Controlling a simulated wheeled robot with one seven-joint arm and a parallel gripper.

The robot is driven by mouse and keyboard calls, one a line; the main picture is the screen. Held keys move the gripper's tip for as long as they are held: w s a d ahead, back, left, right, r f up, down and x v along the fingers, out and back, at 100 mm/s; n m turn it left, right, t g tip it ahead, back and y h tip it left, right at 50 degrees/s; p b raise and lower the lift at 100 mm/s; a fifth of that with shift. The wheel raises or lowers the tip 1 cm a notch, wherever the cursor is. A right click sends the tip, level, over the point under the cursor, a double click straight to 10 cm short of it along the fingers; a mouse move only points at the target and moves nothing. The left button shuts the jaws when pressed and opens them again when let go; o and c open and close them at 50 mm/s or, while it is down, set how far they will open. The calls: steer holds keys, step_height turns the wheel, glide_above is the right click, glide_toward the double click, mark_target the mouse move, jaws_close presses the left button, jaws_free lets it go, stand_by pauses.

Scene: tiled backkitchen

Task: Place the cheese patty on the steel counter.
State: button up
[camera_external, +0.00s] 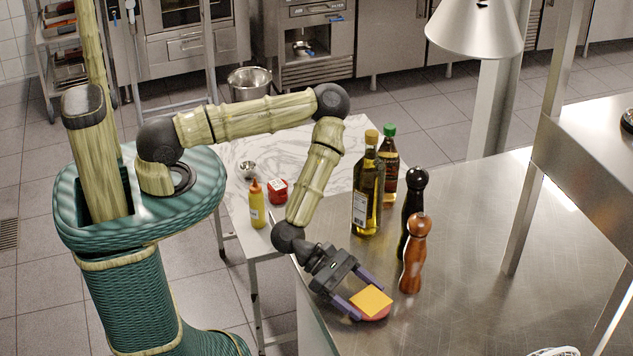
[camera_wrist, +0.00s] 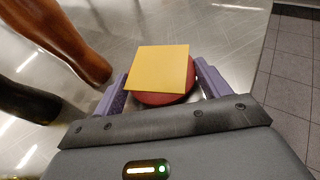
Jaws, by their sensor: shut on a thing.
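The cheese patty (camera_external: 371,302) is a round reddish patty with a square yellow cheese slice on top. It also shows in the wrist view (camera_wrist: 158,72), between the two purple fingers. My gripper (camera_external: 362,296) is shut on the patty from its sides, near the left edge of the steel counter (camera_external: 470,275). The patty is level, cheese side up. I cannot tell whether its underside touches the counter.
A brown pepper mill (camera_external: 414,255) and a black mill (camera_external: 413,200) stand close behind the patty. An oil bottle (camera_external: 368,190) and a green-capped bottle (camera_external: 389,170) stand farther back. The counter to the right of the mills is mostly clear. A marble table (camera_external: 325,165) adjoins it.

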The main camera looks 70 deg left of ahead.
steer(key=shift+f, duration=0.35)
steer(key=shift+f, duration=0.15)
steer(key=o, duration=1)
